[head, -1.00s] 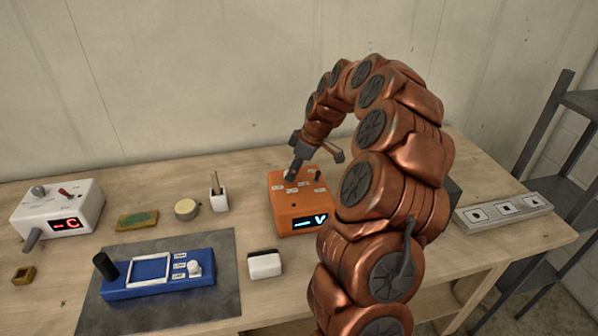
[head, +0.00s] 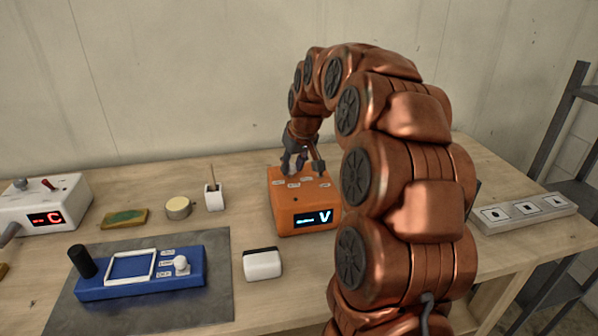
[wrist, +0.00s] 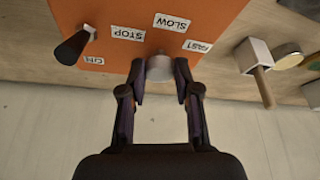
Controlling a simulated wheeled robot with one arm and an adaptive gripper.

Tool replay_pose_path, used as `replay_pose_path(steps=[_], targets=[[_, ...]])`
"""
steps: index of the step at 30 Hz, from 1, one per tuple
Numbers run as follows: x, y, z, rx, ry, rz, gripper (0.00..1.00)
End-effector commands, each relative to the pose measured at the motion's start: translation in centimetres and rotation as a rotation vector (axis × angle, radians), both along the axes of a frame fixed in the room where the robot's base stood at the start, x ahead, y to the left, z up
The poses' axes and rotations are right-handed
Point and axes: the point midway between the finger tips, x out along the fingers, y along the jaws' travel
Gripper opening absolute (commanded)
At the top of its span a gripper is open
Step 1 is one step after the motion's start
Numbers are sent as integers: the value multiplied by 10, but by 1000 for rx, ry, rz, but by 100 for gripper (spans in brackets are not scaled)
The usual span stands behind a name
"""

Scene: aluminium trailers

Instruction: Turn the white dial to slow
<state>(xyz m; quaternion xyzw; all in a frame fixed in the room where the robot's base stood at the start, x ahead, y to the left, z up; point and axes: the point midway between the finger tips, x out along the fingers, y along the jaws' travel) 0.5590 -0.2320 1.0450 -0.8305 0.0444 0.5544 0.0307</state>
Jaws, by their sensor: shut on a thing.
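The white dial (wrist: 159,68) sits on the orange box (wrist: 110,15), in front of labels reading STOP (wrist: 128,33), SLOW (wrist: 172,22) and FAST (wrist: 197,46). My gripper (wrist: 160,72) is shut on the dial, one finger on each side, in the wrist view. I cannot make out any pointer mark on the dial. In the head view my gripper (head: 294,167) is over the back left of the orange box (head: 283,208) and hides the dial. The box's front display (head: 313,218) glows with a V-like sign.
A black lever (wrist: 73,47) stands on the same box, beside the dial. A blue device (head: 150,284) with a white knob (head: 181,264) is at the front left. A white block (head: 262,265), a cup with a stick (head: 214,198) and a white switch strip (head: 524,211) are nearby.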

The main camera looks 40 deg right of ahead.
Motion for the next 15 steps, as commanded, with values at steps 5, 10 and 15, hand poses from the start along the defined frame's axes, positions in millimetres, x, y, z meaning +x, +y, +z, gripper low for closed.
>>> replay_pose_path(steps=[5, 10, 15], targets=[[0, 2, -3, 1, 1, -88, 0], [1, 2, -2, 1, 1, -138, 0], [1, 1, -1, 1, 0, -160, 0]])
